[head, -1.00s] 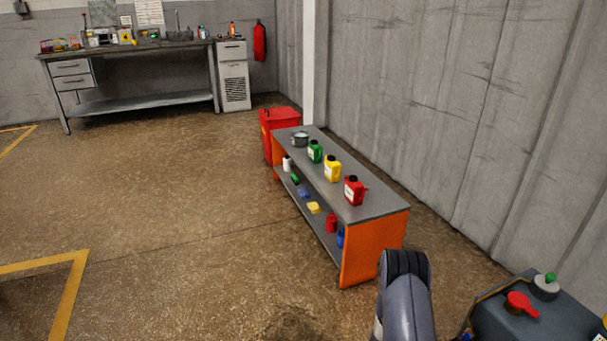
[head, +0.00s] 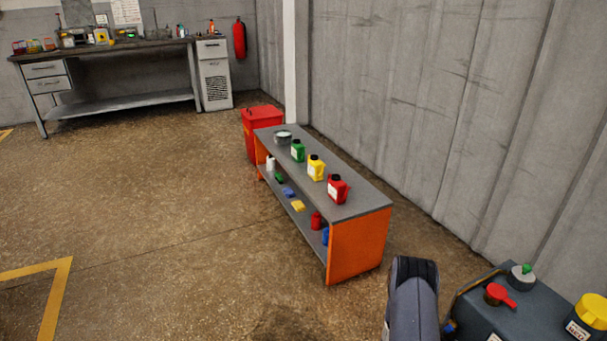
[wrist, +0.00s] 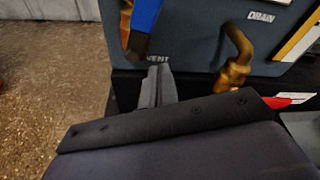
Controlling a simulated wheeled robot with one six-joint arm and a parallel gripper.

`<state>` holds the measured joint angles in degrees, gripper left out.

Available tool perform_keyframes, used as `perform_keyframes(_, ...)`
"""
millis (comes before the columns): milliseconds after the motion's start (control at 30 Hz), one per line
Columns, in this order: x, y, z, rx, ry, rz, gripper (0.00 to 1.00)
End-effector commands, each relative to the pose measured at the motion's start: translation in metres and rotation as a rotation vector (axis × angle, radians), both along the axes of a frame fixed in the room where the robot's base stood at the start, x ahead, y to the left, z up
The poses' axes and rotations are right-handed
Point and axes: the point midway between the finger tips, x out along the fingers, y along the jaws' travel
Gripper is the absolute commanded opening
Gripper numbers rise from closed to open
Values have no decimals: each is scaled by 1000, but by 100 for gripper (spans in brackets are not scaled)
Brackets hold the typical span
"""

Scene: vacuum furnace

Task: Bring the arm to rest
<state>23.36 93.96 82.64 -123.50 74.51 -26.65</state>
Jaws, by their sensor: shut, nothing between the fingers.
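My gripper (wrist: 157,84) shows in the wrist view as narrow grey fingers pressed together, with nothing between them. Its tips are close to the dark grey panel of a machine (wrist: 195,35), just below the printed word VENT. A blue-handled lever (wrist: 146,17) is just above the fingers, and a brass bent pipe (wrist: 236,58) is to their right under the word DRAIN. I cannot tell whether the fingers touch the lever or panel. In the head view, only a dark link of my arm shows at the bottom, and the gripper is hidden.
The dark grey machine (head: 520,318) at lower right carries a red handle (head: 499,295), a green-topped fitting (head: 522,275) and a yellow cap (head: 592,310). An orange-ended shelf bench (head: 358,245) holds several bottles. A workbench (head: 120,100) stands far back. The floor at left is clear.

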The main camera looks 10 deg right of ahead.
Motion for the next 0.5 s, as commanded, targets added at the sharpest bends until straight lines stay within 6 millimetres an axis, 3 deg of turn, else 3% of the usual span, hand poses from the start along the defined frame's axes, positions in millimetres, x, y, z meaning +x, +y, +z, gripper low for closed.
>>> perform_keyframes(500,-12,-12,-24,170,-329,-23,0)
